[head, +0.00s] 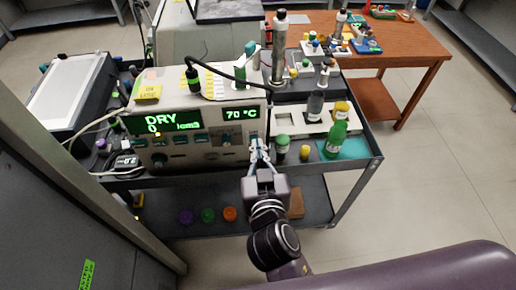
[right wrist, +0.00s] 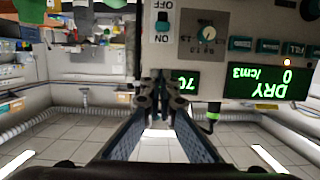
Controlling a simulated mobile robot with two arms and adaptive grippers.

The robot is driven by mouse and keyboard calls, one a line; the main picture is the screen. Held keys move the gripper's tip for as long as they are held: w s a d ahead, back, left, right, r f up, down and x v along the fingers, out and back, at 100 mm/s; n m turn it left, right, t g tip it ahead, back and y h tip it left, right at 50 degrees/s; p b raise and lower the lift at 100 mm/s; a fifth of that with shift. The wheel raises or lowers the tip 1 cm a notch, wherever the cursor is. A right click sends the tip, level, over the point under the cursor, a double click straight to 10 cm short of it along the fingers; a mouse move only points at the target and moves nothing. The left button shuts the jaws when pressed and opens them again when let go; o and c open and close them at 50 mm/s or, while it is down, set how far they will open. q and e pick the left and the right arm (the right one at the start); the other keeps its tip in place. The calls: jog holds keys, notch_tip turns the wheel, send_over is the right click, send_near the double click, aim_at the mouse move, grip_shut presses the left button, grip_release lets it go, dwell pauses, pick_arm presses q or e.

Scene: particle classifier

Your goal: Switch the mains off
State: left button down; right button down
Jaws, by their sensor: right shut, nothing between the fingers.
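The particle classifier (head: 195,145) stands on the cart with its green displays lit, reading "DRY 0 /cm3" and "70 °C". In the right wrist view, which is upside down, its front panel (right wrist: 225,55) fills the upper right. A small mains switch (right wrist: 162,22) with OFF and ON labels sits near the panel's edge; which way it is tipped I cannot tell. My right gripper (head: 259,148) is shut and empty at the panel's right end, and its fingertips (right wrist: 160,88) overlap the "70" display in the wrist view. They look apart from the switch. My left gripper is out of view.
A green bottle (head: 336,138) and several small bottles stand on the cart right of the classifier. A black cable (head: 215,77) arches over its top. Coloured caps (head: 208,215) lie on the lower shelf. A wooden table (head: 400,45) stands behind; the floor at right is clear.

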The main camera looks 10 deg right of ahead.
send_over(254, 132)
jog(key=s, duration=0.4)
jog(key=shift+a+f, duration=0.1)
jog(key=shift+f, duration=0.8)
notch_tip(254, 132, down, 3)
jog(key=shift+w+r+b, duration=0.15)
jog(key=shift+r+b, duration=0.05)
jog(key=shift+b, duration=1)
jog(key=shift+f+b, duration=0.65)
jog(key=shift+f, duration=0.15)
notch_tip(254, 132, down, 3)
jog(key=b, duration=0.2)
jog(key=shift+r+b, duration=0.1)
jog(key=shift+b, duration=0.3)
